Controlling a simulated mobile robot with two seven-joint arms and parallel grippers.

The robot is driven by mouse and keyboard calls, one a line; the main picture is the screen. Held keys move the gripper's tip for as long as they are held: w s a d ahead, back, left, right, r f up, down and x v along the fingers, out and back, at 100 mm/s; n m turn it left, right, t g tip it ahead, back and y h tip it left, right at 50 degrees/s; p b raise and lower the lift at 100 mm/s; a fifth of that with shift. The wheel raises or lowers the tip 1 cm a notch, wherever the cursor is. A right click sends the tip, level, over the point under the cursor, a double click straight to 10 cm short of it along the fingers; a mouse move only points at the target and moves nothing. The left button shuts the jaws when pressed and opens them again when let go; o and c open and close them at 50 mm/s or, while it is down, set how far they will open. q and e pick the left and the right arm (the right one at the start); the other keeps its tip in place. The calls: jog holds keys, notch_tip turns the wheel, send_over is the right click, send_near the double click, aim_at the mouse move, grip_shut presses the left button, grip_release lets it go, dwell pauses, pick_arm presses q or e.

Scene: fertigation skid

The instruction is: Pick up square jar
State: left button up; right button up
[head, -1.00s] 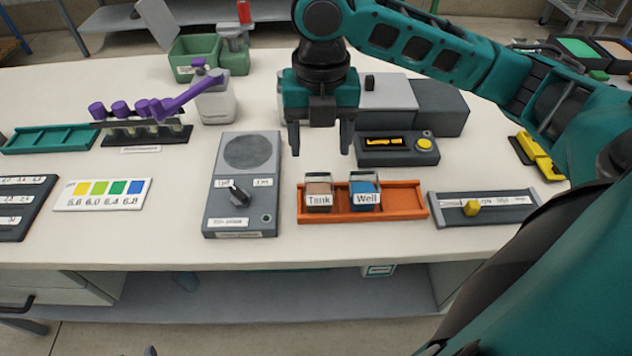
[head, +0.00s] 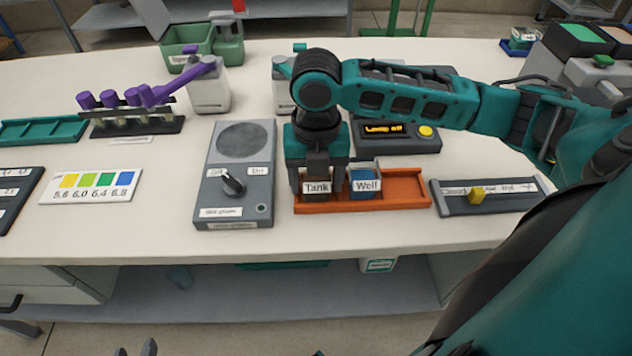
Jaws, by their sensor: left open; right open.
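Two small square jars stand in an orange tray (head: 408,188): one labelled Tank (head: 317,187) with brownish contents, and one labelled Well (head: 365,184) with blue contents. My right gripper (head: 317,188) points down over the Tank jar, open, with one finger on each side of it. The gripper hides the jar's top, and I cannot tell whether the fingers touch it. The right finger sits in the narrow gap between the two jars. Only the fingertips of my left gripper (head: 136,350) show at the bottom edge, apart, far from the jars and below the table front.
A grey stirrer box (head: 240,165) with a black knob stands close left of the tray. The front table strip is clear.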

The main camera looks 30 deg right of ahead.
jog(key=c, duration=0.8)
jog(key=shift+r, duration=0.1)
